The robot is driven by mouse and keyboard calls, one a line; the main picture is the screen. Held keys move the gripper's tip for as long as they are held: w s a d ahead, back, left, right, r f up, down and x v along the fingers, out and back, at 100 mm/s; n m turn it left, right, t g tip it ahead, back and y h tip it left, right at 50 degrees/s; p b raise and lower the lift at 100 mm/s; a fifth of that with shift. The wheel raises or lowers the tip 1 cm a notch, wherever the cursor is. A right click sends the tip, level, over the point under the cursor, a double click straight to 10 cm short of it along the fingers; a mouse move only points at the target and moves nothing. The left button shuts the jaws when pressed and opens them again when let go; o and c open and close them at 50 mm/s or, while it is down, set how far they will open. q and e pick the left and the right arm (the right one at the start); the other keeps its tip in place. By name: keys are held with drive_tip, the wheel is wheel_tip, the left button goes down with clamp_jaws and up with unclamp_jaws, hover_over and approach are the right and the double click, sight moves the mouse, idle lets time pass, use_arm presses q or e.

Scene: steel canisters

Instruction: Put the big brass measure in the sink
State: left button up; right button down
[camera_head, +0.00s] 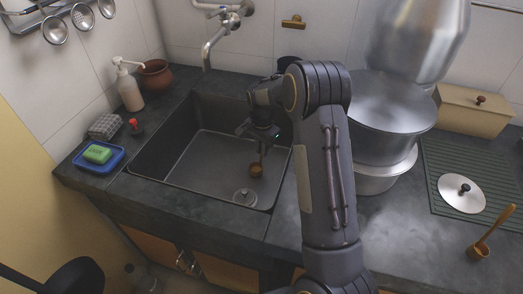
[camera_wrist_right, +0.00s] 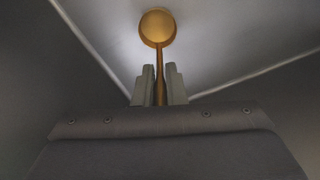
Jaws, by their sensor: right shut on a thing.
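My right gripper (camera_head: 262,148) reaches down into the dark sink (camera_head: 200,160). It is shut on the handle of a brass measure (camera_head: 256,170), whose cup hangs low inside the basin. In the right wrist view, the two fingers (camera_wrist_right: 159,80) grip the thin handle, and the round brass cup (camera_wrist_right: 157,26) shows beyond the fingertips. I cannot tell whether the cup touches the sink floor. A second brass measure (camera_head: 480,250) stands on the counter at the far right, its handle slanting up. My left gripper is not in view.
A strainer (camera_head: 245,197) lies on the sink floor. A faucet (camera_head: 208,50) hangs over the sink. Large steel pots (camera_head: 385,115), a ribbed mat with a lid (camera_head: 462,193) and a box (camera_head: 470,110) stand right. A soap bottle (camera_head: 130,90) and blue tray (camera_head: 98,160) stand left.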

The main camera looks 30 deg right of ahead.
drive_tip(key=shift+f, duration=0.25)
drive_tip(key=shift+f, duration=0.15)
drive_tip(key=c, duration=1.5)
unclamp_jaws()
